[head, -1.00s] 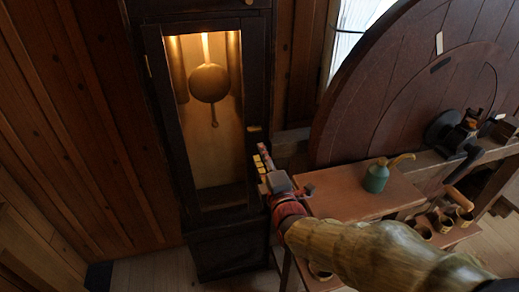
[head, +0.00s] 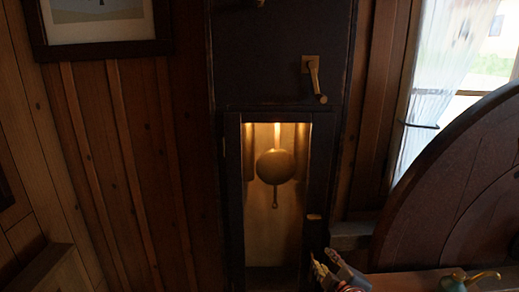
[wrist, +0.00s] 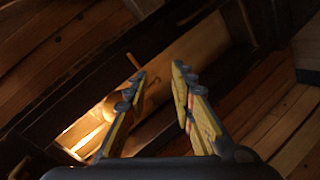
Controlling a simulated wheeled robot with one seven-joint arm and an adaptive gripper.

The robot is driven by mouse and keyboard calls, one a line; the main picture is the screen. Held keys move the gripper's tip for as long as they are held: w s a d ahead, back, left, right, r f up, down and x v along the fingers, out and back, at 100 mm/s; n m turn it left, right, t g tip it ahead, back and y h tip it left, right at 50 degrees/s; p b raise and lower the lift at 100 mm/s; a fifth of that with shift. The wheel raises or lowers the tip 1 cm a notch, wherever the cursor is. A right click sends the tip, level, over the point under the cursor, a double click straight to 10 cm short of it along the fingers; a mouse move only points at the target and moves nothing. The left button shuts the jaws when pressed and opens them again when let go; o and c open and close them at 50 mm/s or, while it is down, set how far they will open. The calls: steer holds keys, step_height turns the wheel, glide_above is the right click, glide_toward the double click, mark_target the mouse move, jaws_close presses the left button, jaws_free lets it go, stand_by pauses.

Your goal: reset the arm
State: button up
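My gripper (head: 327,268) shows at the bottom of the head view, in front of the lower right part of a tall dark clock case (head: 282,75). Only its end and a bit of the wrist are in the picture; the rest of my arm is cut off. In the wrist view my gripper (wrist: 158,76) has its two yellow and grey fingers apart, with nothing between them. The lit clock window (wrist: 205,48) lies beyond the fingers, and the round brass pendulum (head: 276,167) hangs inside it.
A wooden bench top (head: 410,283) with a green oil can (head: 457,280) is at the bottom right. A large dark wooden wheel (head: 465,185) stands behind it, beside a bright window (head: 462,55). A brass crank handle (head: 314,78) sticks out from the clock's upper part.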

steer(key=s+d+m+g+p, duration=0.1)
steer(key=s+m+g, duration=0.7)
steer(key=s, duration=1.5)
steer(key=m+p, duration=0.1)
steer(key=m, duration=0.2)
steer(key=shift+r+m, duration=0.4)
